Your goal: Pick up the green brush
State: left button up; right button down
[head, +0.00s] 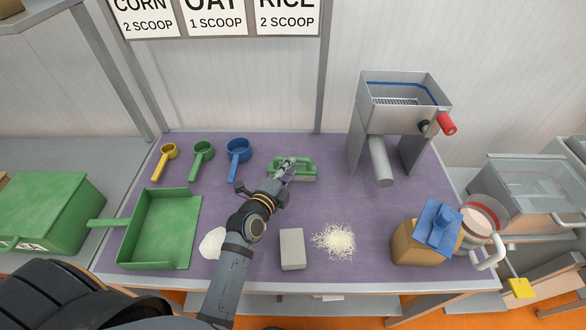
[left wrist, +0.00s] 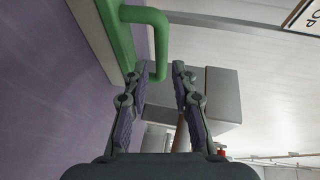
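The green brush (head: 305,165) lies on the purple table top (head: 330,200), at the middle towards the back. It has a raised green handle loop and a pale lower part. My left gripper (head: 285,170) is at the brush's left end and covers part of it. In the left wrist view, the green handle (left wrist: 148,16) comes in from the top left, and its bent part lies in line with the gap between my left gripper's fingertips (left wrist: 160,70). The fingers are apart, with a gap between them. I cannot tell whether they touch the handle. My right gripper is not in view.
Yellow (head: 168,152), green (head: 203,149) and blue (head: 238,150) scoops stand at the back left. A green dustpan (head: 165,230) lies at left. A grey block (head: 292,250) and spilled grains (head: 336,240) lie in front. A metal mill (head: 400,110) stands at back right.

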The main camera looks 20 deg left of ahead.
aim_at(293, 167)
pick_arm(q)
jog(key=shift+w+r, duration=0.1)
jog(key=p+x, duration=0.1)
jog(key=x, duration=0.1)
jog(key=p+x, duration=0.1)
jog(key=x, duration=0.1)
jog(key=shift+w+a, duration=0.15)
jog(key=shift+w, duration=0.3)
jog(key=shift+c, duration=0.4)
grip_shut()
